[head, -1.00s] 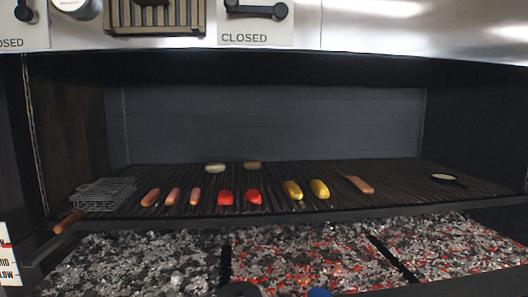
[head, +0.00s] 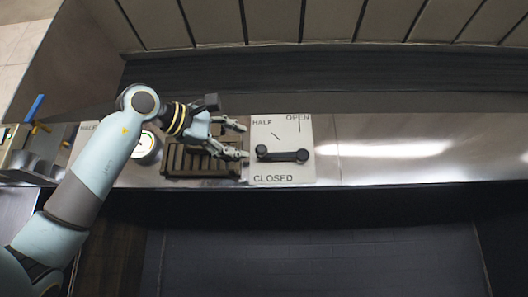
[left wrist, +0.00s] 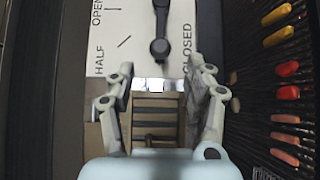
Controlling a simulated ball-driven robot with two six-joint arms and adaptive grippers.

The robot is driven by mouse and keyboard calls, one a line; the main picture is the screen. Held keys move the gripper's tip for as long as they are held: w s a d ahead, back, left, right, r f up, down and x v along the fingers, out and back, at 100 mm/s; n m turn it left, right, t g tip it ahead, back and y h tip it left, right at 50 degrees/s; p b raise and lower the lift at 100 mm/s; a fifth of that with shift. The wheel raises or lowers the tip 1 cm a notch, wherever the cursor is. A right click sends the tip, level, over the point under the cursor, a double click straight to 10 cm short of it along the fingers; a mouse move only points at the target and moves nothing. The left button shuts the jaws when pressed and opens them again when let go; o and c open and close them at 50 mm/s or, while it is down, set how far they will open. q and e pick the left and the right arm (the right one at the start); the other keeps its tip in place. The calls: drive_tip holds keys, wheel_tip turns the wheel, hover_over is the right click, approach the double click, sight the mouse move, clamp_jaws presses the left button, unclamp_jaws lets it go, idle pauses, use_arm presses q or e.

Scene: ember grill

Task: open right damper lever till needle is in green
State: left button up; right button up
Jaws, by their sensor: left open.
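The right damper lever (head: 283,155) is black and lies level across a white plate (head: 268,133) marked HALF, OPEN and CLOSED. Its free end points left, toward my left gripper, away from the marks at HALF and OPEN. My left gripper (head: 246,141) is open and empty, just left of the lever. In the left wrist view the lever's knob (left wrist: 160,48) shows just beyond the open fingertips (left wrist: 161,66), with no clear contact. A round white gauge (head: 147,148) is partly behind my left arm; its needle is too small to read. My right gripper is out of view.
A slatted vent grille (head: 175,163) sits below my left gripper, left of the plate. The steel panel (head: 400,150) right of the plate is clear. In the left wrist view, sausages (left wrist: 285,92) and peppers lie on the grill at right.

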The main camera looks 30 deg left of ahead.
sight(256, 148)
use_arm(q)
drive_tip(key=p+x, duration=0.2)
drive_tip(key=x, duration=0.4)
drive_tip(key=shift+w+r, duration=0.1)
drive_tip(key=shift+w, duration=0.2)
drive_tip(key=shift+w+d+p, duration=0.25)
drive_tip(key=shift+w+p, duration=0.05)
drive_tip(key=shift+w, duration=0.35)
drive_tip(key=shift+c, duration=0.7)
clamp_jaws()
drive_tip(key=shift+f, duration=0.2)
